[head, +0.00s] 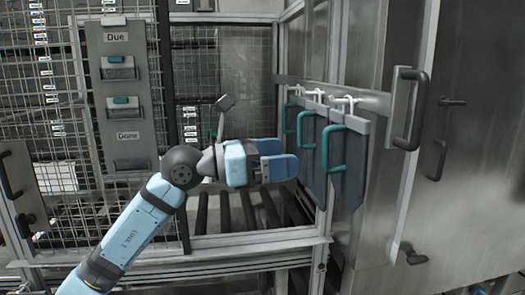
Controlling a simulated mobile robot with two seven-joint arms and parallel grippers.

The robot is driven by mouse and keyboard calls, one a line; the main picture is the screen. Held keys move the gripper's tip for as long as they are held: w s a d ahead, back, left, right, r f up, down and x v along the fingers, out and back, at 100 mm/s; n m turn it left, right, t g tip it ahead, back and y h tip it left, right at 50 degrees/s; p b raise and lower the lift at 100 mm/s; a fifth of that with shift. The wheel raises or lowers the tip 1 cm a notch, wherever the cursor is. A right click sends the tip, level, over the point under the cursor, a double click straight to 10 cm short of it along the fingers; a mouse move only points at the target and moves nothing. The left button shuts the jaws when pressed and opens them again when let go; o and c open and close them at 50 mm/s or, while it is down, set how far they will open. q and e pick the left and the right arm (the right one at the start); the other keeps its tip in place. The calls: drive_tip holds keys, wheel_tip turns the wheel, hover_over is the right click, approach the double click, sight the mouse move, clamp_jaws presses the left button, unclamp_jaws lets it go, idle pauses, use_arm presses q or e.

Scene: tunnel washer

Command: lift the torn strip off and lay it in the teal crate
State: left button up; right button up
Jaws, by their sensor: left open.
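Grey hanging panels with teal handles hang in a row from white hooks on a metal rail at the right of the head view. The nearest panel (353,182) has a teal handle (331,150). Another panel (311,178) hangs behind it with its own teal handle (304,130). I cannot make out a tear on any of them, so I cannot tell which is the torn strip. My left gripper (284,158) is open, its blue fingers pointing right, just left of the hanging panels. No teal crate and no right gripper are in view.
A roller bed (225,212) lies below my left gripper behind a metal frame. A grey board (130,110) marked Due and Done hangs on the wire mesh at the left. Steel doors with dark handles (408,110) stand close at the right.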

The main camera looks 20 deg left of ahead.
use_arm(q)
drive_tip(key=p+x, duration=0.2)
drive_tip(key=x, duration=0.4)
drive_tip(key=shift+w+d, duration=0.25)
drive_tip(key=shift+d, duration=0.1)
clamp_jaws()
idle(0.3)
drive_tip(key=shift+r+p, duration=0.5)
drive_tip(key=shift+r, duration=0.2)
idle(1.1)
